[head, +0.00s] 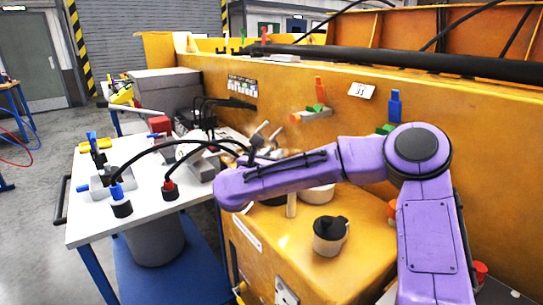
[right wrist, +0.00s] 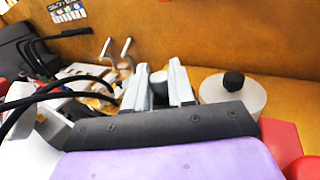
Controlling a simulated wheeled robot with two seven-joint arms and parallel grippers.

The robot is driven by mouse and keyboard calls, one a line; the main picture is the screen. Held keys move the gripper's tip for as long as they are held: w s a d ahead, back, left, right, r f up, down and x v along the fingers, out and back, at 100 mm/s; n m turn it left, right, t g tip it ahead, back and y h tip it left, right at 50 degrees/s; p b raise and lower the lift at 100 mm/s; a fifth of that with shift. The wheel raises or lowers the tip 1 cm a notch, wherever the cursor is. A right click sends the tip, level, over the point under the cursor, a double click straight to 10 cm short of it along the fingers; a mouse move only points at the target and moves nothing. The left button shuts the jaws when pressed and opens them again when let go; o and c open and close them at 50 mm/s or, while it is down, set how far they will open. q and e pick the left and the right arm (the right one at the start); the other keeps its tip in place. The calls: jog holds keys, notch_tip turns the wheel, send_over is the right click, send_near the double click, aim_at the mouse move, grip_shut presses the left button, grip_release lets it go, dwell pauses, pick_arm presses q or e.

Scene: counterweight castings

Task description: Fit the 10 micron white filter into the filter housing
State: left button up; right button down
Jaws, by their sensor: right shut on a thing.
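My right arm (head: 290,175) reaches left across the yellow tank top in the head view, and its jaws are hidden there. In the right wrist view my right gripper (right wrist: 160,88) is shut on a pale cylinder, the white filter (right wrist: 159,78), with only its end showing between the fingers. A narrow pale cylinder (head: 291,205) shows below my arm in the head view; I cannot tell whether it is the same thing. A round white part with a black knob (right wrist: 233,88) stands right of the jaws. I cannot make out the filter housing for sure. My left gripper is not in view.
A white-topped cart (head: 90,215) on the left holds fittings and black hoses. Two metal levers (right wrist: 115,50) stand beyond the jaws. A black-capped container (head: 330,235) sits on the yellow tank (head: 365,235). The yellow wall (head: 300,90) rises behind.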

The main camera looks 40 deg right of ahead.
jog(key=shift+f+b, duration=1.7)
jog(key=shift+f, duration=0.15)
jog(key=c, duration=0.9)
grip_release()
jog(key=shift+r, duration=0.1)
